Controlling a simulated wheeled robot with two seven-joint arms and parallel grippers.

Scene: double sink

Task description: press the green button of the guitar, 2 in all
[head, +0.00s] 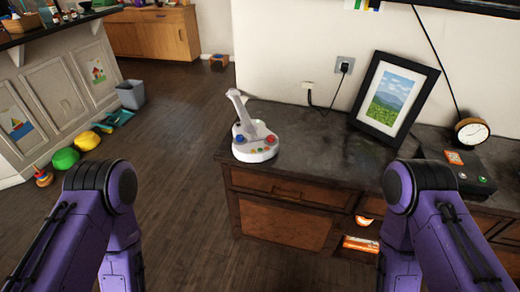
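A white toy guitar (254,146) with a rounded body and an upright neck stands near the left end of the dark counter top. Small coloured buttons sit on its body: a blue one at the left, a red one at the right, and small yellow and green ones low at the front. The buttons are too small to tell whether any is pressed. My two purple arms show at the lower left and lower right, both bent downward and well apart from the guitar. Neither gripper is in view.
On the dark counter (310,160), a framed landscape picture (394,97) leans on the wall, right of the guitar. A clock (471,133) and dark box (461,172) stand farther right. Counter space between guitar and frame is clear.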

